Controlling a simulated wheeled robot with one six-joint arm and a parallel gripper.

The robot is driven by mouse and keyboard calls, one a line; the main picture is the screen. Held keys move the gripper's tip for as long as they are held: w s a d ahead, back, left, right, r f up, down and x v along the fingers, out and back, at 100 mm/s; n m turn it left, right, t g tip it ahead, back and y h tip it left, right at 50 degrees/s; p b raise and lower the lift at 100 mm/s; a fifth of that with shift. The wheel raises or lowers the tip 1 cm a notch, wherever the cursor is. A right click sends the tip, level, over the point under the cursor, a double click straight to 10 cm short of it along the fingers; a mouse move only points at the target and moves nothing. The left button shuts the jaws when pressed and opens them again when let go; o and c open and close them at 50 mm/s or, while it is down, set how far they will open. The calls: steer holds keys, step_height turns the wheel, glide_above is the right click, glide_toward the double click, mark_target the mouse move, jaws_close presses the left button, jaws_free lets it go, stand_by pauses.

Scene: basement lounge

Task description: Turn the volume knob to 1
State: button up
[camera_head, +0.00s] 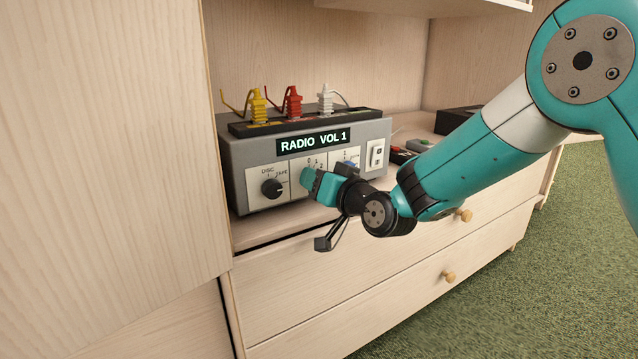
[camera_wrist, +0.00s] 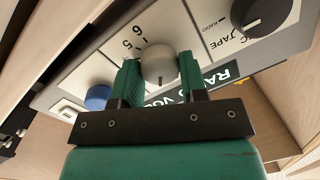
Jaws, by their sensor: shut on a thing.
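The grey radio unit (camera_head: 257,152) stands on a wooden cabinet, and its display (camera_head: 311,142) reads "RADIO VOL 1". My gripper (camera_head: 309,179) is at the middle panel, in front of the volume knob, which it hides in the head view. In the wrist view the volume knob (camera_wrist: 159,63) is pale grey and round, with one green fingertip on each side. My gripper (camera_wrist: 160,80) is shut on it. Numbers such as 5 and 6 show beside the knob. A small mark is on the knob's near edge.
A black knob (camera_head: 271,187) marked DISC and TAPE is left of my gripper, and a blue knob (camera_wrist: 99,97) is on its other side. Yellow, red (camera_head: 293,102) and white plugs stand on top. A tall wooden panel (camera_head: 110,150) closes off the left.

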steer(key=shift+n, duration=0.5)
steer(key=o, duration=0.9)
steer(key=b+v, duration=0.3)
steer(key=v, duration=1.4)
steer(key=shift+s+d, duration=0.15)
steer(key=shift+s, duration=0.1)
